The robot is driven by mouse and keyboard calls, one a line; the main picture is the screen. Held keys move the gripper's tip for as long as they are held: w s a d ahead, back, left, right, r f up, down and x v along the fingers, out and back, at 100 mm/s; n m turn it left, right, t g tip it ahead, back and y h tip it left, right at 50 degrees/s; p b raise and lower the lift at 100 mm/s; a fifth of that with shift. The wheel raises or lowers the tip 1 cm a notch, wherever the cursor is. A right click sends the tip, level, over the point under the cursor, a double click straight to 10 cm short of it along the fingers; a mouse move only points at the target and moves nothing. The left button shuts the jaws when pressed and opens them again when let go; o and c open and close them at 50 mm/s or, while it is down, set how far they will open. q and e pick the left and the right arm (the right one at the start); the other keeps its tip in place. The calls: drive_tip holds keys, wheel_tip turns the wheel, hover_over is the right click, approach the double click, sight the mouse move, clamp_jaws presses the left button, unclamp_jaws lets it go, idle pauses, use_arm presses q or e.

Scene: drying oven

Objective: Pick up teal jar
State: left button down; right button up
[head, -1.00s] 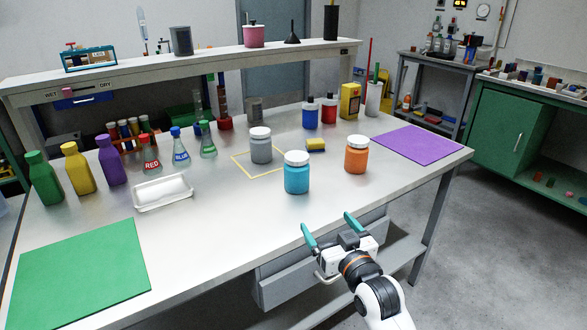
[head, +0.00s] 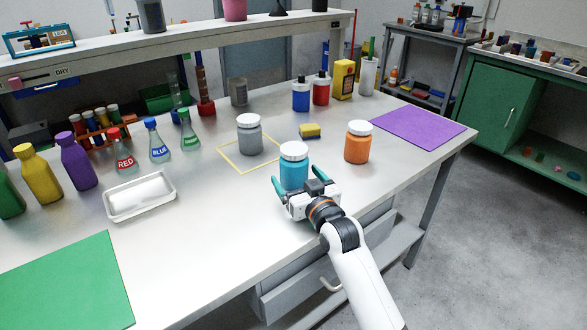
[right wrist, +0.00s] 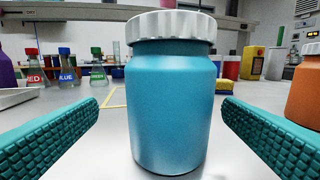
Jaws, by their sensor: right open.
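The teal jar (head: 294,172) has a white ribbed lid and stands upright on the bench, near its front edge. In the right wrist view the jar (right wrist: 172,105) fills the middle. My right gripper (head: 296,184) is open at the jar's near side. In the right wrist view its two teal ridged fingers lie to the left and right of the jar, with a gap on each side. In the head view the gripper partly hides the jar's lower part. My left gripper is not in view.
An orange jar (head: 357,143) stands to the right of the teal jar. A grey jar (head: 249,136) stands behind it in a yellow outlined square, with a yellow sponge (head: 310,130) nearby. A white tray (head: 122,213) lies to the left. The bench between tray and teal jar is clear.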

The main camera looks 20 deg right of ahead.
drive_tip(key=w, duration=0.5)
drive_tip(key=shift+w+b, duration=0.35)
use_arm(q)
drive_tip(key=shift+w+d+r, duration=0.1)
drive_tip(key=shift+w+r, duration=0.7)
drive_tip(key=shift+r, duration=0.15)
use_arm(e)
drive_tip(key=shift+r, duration=0.1)
drive_tip(key=shift+c, duration=0.2)
drive_tip(key=c, duration=1)
